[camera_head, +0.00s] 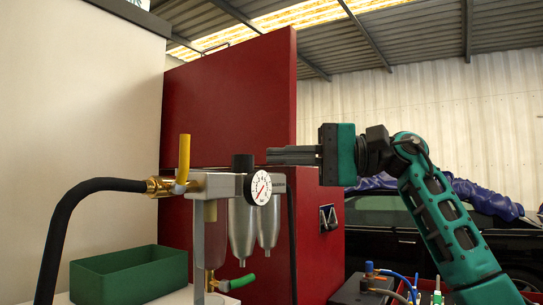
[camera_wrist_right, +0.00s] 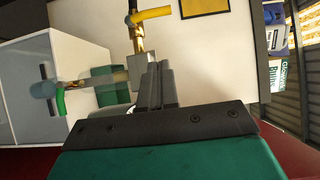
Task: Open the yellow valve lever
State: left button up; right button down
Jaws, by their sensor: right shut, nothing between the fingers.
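The yellow valve lever (camera_head: 184,158) stands upright on a brass fitting (camera_head: 160,187) at the left end of the grey filter unit. In the right wrist view the yellow lever (camera_wrist_right: 152,14) sticks out sideways from the brass fitting (camera_wrist_right: 138,38). My right gripper (camera_head: 272,156) is shut and empty. It points left, above the gauge and to the right of the lever, apart from it. It also shows in the right wrist view (camera_wrist_right: 158,72), where its fingers lie together. My left gripper is not in view.
A black hose (camera_head: 72,205) runs from the brass fitting. A green-handled drain valve (camera_head: 242,281) is below. A green bin (camera_head: 128,272) sits at left. A red panel (camera_head: 230,100) stands behind.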

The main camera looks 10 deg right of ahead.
aim_at(182, 162)
pick_arm(q)
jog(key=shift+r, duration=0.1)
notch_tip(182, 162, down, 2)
jog(key=shift+b, duration=0.9)
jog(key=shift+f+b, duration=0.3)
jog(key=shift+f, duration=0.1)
pick_arm(e)
jog(key=a, duration=1.1)
jog(key=shift+s, duration=0.4)
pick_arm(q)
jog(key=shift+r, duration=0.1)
